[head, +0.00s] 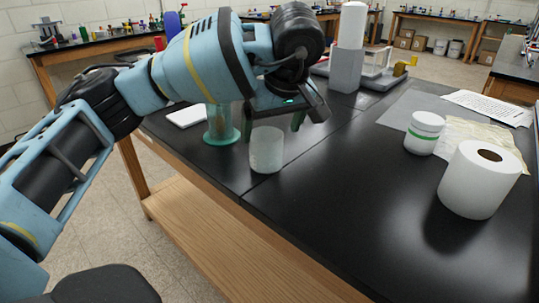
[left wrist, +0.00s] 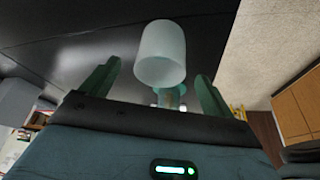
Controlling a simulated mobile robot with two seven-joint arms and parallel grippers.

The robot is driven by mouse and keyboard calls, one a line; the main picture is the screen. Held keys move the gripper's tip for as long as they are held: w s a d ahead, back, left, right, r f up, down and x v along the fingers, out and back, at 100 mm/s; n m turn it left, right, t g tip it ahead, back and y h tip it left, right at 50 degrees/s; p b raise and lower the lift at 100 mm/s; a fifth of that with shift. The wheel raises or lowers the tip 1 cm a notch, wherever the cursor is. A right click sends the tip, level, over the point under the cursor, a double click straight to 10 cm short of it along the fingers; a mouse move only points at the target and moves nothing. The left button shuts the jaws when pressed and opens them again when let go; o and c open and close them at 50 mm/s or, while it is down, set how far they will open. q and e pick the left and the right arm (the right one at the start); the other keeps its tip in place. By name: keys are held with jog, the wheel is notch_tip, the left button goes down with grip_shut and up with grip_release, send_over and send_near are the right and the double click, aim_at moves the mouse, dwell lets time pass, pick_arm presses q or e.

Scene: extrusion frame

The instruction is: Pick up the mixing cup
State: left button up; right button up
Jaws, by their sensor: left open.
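The mixing cup (head: 266,150) is a frosted, whitish cup standing upright on the black table near its left edge. In the left wrist view the cup (left wrist: 161,52) shows between and just beyond the two green fingers. My left gripper (head: 274,116) is open and empty, just behind and above the cup in the head view, fingers pointing down. In the left wrist view the open gripper (left wrist: 157,70) has one finger on each side of the cup, with gaps. I cannot tell whether the fingers reach around it. My right gripper is not in view.
A green stand (head: 221,126) is close left of the cup. A white jar with a green band (head: 424,132) and a paper roll (head: 472,180) stand at the right, by papers (head: 486,106). A grey block (head: 346,70) is farther back. The table's middle is clear.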

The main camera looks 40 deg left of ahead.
pick_arm(q)
jog(key=shift+a+f, duration=0.15)
jog(key=shift+f, duration=0.3)
jog(key=shift+b+x, duration=0.45)
jog(key=shift+x, duration=0.45)
jog(key=shift+a+b+x, duration=0.15)
jog(key=shift+x, duration=1.15)
jog(key=shift+a+b+x, duration=0.15)
jog(key=shift+x, duration=1.15)
jog(key=shift+w+r, duration=0.1)
jog(key=shift+r, duration=0.05)
jog(key=c, duration=1.1)
jog(key=shift+o, duration=0.2)
jog(key=shift+r, duration=0.2)
